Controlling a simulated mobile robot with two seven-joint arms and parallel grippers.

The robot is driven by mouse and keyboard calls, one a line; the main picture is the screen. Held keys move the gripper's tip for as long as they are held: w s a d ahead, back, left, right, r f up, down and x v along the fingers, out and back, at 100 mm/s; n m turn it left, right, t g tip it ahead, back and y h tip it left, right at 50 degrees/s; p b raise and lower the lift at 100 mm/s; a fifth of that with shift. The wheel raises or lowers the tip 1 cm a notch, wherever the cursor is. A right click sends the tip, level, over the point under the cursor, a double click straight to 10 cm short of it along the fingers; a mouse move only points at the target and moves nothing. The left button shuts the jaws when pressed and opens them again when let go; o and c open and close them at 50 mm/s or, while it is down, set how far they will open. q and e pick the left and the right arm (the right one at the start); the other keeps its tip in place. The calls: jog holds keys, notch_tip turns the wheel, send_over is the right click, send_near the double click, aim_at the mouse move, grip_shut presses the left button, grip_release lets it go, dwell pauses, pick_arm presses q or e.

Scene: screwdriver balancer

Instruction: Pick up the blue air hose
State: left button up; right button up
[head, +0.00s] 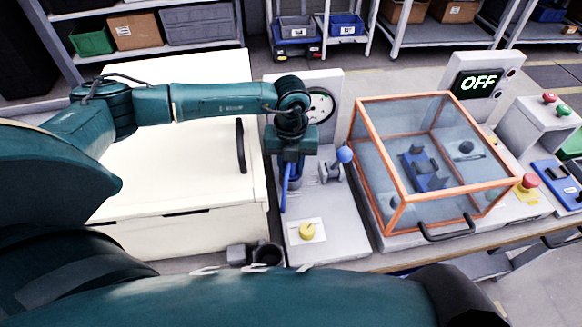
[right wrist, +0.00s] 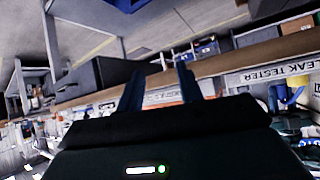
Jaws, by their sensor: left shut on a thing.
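The blue air hose (head: 286,188) hangs below my left gripper (head: 291,165) in the head view, over the grey panel with the gauge. My left gripper points down and is shut on the hose; its fingertips are partly hidden by the wrist. My right gripper (right wrist: 160,82) shows in the right wrist view with its two dark fingers apart and nothing between them.
Beside the hose are a blue-knobbed lever (head: 344,155), a yellow knob (head: 306,231) and a round gauge (head: 321,106). A white cabinet (head: 180,175) is at left.

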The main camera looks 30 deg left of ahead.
pick_arm(q)
notch_tip(320, 180, up, 9)
jog(key=shift+f+b, duration=0.1)
jog(key=shift+b, duration=0.7)
jog(key=shift+r, duration=0.6)
pick_arm(e)
jog(key=shift+w+a, duration=0.25)
jog(key=shift+w, duration=0.15)
